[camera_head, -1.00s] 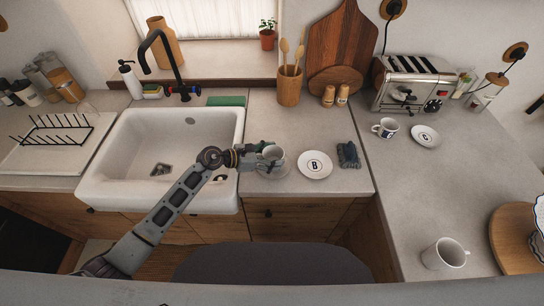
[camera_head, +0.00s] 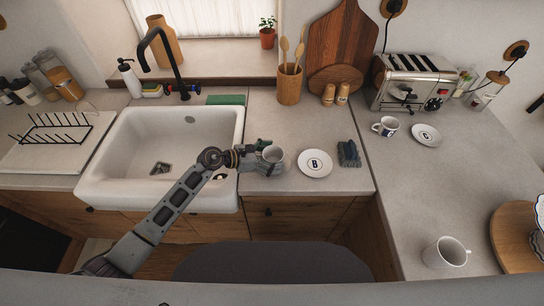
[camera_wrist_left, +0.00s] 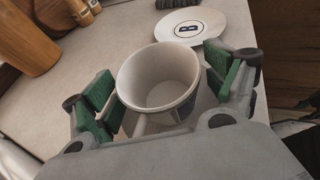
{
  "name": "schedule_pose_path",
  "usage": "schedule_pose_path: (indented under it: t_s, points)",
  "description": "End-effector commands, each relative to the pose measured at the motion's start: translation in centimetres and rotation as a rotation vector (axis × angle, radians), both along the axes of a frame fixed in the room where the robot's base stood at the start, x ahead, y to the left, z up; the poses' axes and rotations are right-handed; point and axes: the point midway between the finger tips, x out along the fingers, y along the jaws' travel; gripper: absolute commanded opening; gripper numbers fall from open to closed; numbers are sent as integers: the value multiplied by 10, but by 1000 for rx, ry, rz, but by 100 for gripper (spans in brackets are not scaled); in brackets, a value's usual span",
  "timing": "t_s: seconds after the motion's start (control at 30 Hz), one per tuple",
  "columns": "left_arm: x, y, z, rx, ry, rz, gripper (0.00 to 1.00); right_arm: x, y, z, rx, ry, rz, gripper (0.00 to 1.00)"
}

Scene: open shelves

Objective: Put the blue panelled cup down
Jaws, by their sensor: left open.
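The cup (camera_head: 273,154) stands upright on the counter between the sink and the plate marked B. In the left wrist view the cup (camera_wrist_left: 158,78) has a white inside and a bluish-grey patch low on its outer side; its handle points toward my gripper. My left gripper (camera_head: 267,157) is open around it. In the wrist view the green finger pads sit on either side of the cup, with gaps between pads and wall. The cup's base is hidden. My right gripper is not in view.
The white plate marked B (camera_head: 315,163) lies just right of the cup, with a dark grey cloth-like item (camera_head: 348,153) beyond it. Another cup (camera_head: 385,126) stands near the toaster (camera_head: 413,82). A white mug (camera_head: 445,253) is at lower right. The sink (camera_head: 170,145) is left.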

Motion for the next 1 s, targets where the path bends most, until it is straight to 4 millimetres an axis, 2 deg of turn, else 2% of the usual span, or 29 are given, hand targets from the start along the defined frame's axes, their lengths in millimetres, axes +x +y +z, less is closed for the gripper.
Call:
schedule_pose_path:
  t_s: [0.53,1.0]
  points:
    - [0,0,7,0,0,0,86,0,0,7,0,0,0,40]
    - [-15,38,20,2,0,1,86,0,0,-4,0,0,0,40]
